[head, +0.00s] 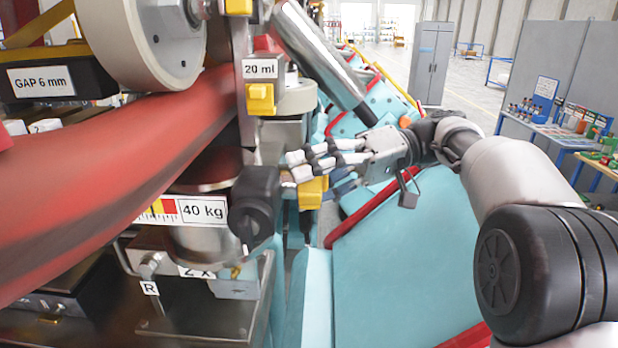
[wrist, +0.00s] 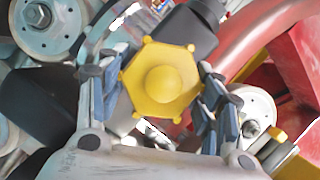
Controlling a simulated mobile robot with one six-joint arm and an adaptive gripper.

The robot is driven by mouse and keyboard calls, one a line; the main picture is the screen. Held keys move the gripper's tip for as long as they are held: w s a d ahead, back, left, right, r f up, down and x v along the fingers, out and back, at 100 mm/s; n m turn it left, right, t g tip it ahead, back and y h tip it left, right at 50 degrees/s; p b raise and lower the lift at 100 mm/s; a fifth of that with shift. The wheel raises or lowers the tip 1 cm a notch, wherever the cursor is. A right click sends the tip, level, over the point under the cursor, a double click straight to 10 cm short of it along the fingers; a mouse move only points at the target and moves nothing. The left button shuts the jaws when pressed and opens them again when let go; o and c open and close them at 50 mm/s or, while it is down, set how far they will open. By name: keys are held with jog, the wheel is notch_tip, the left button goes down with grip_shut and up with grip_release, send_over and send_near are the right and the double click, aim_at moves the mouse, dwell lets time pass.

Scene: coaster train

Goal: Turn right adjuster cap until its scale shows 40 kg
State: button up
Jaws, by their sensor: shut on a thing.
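A yellow lobed cap (wrist: 162,82) sits between my gripper's fingers in the wrist view, with its round centre facing the camera. My gripper (wrist: 160,100) is shut on it, one finger at each side. In the head view my gripper (head: 297,167) reaches in from the right, and part of the yellow cap (head: 312,192) shows just below the fingers. Left of it is a black cylinder (head: 258,205). A scale with ticks and red and yellow blocks (head: 165,209) stands beside a "40 kg" label (head: 203,210). The scale's left part is hidden by a red beam.
The red beam (head: 110,165) crosses the left side in front of the mechanism. A large pale wheel (head: 150,40) hangs above it. A "20 ml" label (head: 260,69) and a yellow block (head: 260,98) are above my gripper. Teal panels (head: 400,270) lie below my arm.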

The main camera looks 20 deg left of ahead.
dwell(0.4)
jog(key=o, duration=1.1)
